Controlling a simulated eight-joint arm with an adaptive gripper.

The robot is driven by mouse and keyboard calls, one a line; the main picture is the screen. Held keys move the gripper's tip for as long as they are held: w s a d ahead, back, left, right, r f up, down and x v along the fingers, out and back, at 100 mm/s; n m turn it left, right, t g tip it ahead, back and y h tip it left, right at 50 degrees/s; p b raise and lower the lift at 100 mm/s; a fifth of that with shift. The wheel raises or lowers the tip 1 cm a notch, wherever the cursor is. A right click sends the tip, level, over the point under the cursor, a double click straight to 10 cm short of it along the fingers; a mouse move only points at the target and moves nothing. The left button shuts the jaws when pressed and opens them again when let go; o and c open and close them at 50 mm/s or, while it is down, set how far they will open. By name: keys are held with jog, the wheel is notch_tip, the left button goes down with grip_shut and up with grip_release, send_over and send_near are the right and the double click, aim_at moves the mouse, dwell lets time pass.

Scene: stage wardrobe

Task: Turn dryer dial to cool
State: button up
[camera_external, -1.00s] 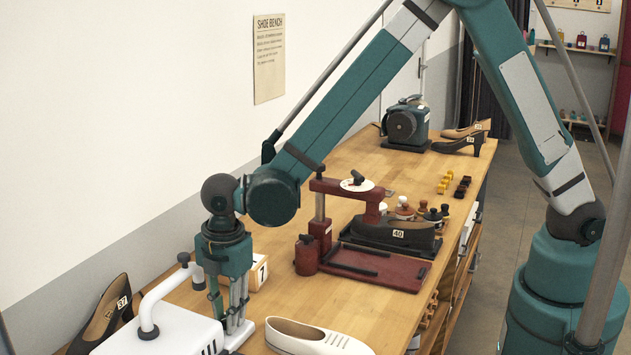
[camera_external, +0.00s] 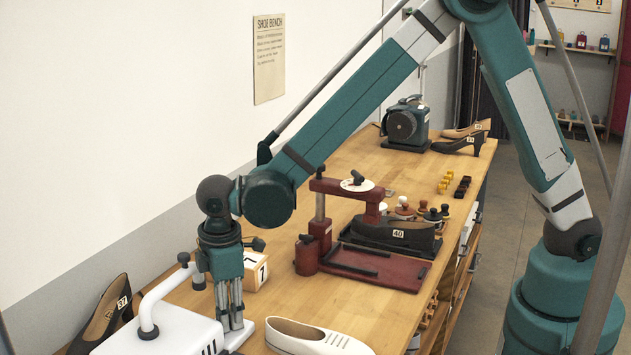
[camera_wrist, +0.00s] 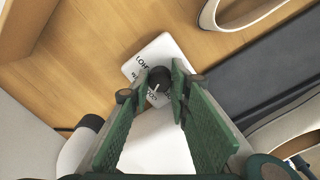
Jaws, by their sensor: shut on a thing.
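The dial's white pointer line slants toward the lower left of the picture, toward the partly hidden lettering. The green fingers of my gripper (camera_wrist: 160,85) are shut on the dial from both sides. The external view hides the dial.
A white shoe (camera_external: 315,338) lies just right of my gripper. A dark shoe (camera_external: 105,315) lies left of the dryer. A small numbered box (camera_external: 257,273) stands behind my gripper. A red press (camera_external: 375,268) with a dark shoe occupies the bench beyond.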

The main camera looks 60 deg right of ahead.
dwell(0.4)
jog(key=o, duration=0.9)
jog(key=shift+a+n, duration=0.1)
jog(key=shift+n, duration=0.3)
